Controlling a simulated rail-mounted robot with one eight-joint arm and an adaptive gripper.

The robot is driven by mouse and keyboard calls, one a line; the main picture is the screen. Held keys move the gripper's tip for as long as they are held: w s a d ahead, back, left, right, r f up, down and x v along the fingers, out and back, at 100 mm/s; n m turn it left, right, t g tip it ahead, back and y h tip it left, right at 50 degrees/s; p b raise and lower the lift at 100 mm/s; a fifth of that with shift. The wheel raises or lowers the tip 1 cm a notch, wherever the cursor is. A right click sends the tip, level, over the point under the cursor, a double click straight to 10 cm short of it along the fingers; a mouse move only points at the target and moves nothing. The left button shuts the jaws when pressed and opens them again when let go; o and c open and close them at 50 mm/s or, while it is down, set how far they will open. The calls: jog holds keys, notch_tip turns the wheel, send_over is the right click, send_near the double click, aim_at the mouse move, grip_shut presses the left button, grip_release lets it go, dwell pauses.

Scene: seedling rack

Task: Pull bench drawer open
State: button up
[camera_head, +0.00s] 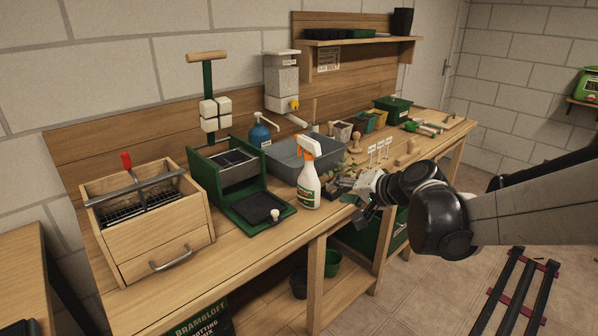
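My gripper (358,210) is at the front edge of the bench top, right of the spray bottle, above the green drawer. Its fingers are small and dark here, so I cannot tell how far apart they are. I see no contact with a handle.
A white spray bottle (309,187) with an orange head stands close left of my gripper. A grey basin (285,160), plant labels (378,150) and tools lie behind. Pots (330,262) stand below the bench.

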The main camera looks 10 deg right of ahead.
jog(key=w+d+f+m+t+b, duration=0.45)
jog(key=w+d+f+b, duration=0.25)
jog(key=w+d+f, duration=0.4)
jog(key=d+f+m+t+h+b, duration=0.2)
jog(key=d+f+m+t+b, duration=0.35)
jog(key=d+f, duration=0.9)
jog(key=shift+m+g, duration=0.3)
jog(key=shift+g, duration=0.2)
jog(key=b+x, duration=0.1)
jog(key=x, duration=0.3)
jog(key=b+x, duration=0.1)
jog(key=x, duration=0.4)
jog(key=b+x, duration=0.1)
jog(key=x, duration=0.3)
jog(key=shift+w+a+f, duration=0.3)
jog(key=shift+w, duration=0.1)
grip_shut()
